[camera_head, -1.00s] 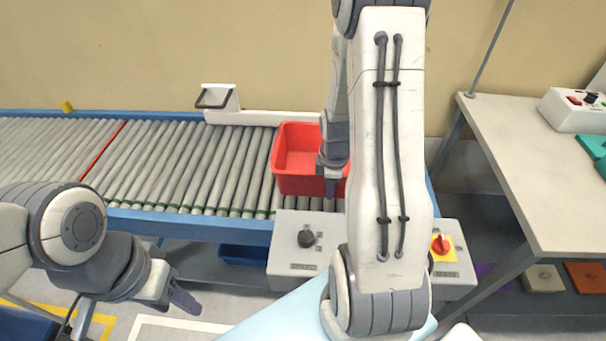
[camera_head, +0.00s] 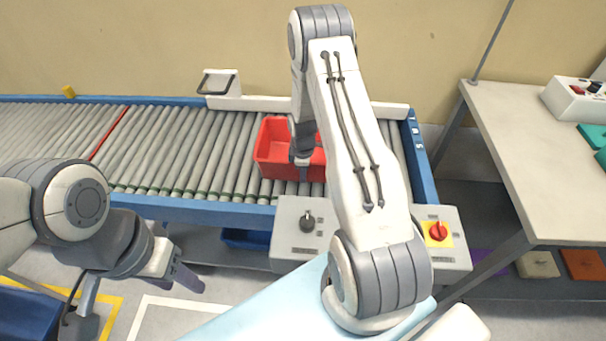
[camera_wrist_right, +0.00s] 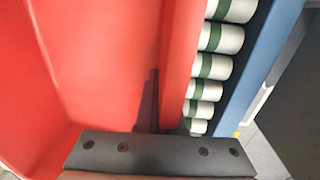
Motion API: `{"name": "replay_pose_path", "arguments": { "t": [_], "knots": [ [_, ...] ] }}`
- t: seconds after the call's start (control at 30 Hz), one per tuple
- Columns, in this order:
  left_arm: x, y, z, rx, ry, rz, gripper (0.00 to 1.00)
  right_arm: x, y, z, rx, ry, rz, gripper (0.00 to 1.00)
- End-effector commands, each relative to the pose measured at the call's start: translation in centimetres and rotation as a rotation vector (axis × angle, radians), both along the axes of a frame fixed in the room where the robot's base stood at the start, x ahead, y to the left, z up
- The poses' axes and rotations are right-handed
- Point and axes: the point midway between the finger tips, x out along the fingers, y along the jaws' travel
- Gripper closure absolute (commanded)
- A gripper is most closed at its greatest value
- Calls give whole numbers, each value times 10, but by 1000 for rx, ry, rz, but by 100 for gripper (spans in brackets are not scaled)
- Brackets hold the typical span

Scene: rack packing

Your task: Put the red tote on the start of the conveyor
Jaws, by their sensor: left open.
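The red tote (camera_head: 268,150) is upright over the grey rollers near the right end of the conveyor (camera_head: 180,150). I cannot tell whether its base touches the rollers. My right gripper (camera_head: 303,160) is at the tote's wall, shut on it. In the right wrist view, a dark finger (camera_wrist_right: 148,103) lies against the inner side of the red wall (camera_wrist_right: 178,70); the other finger is hidden. My left gripper (camera_head: 140,303) is open and empty, low at the left in front of the conveyor.
A control box with a black knob (camera_head: 290,215) and one with a red switch (camera_head: 450,255) stand along the conveyor's front. A blue side rail (camera_head: 420,155) bounds its right end. A table (camera_head: 520,160) stands at right. The rollers left of the tote are clear.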

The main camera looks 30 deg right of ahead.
Motion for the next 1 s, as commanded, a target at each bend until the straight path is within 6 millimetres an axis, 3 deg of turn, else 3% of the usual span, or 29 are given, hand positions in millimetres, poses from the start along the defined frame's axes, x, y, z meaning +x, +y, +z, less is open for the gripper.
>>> {"name": "replay_pose_path", "arguments": {
  "t": [0.4,0.47,0.5,0.83,1.0],
  "knots": [
    [0,0,-2,0,0,0,50,1,-1,-8,-1,-3,-1,100],
    [0,0,-1,0,0,0,50,0,-1,-7,0,-2,-1,80],
    [0,0,-1,0,0,0,50,0,-1,-7,0,-2,-1,65],
    [0,0,0,0,0,0,50,0,0,-5,0,-2,-1,65],
    [0,0,-2,0,0,0,50,1,0,10,-1,-5,0,65]
  ]
}}
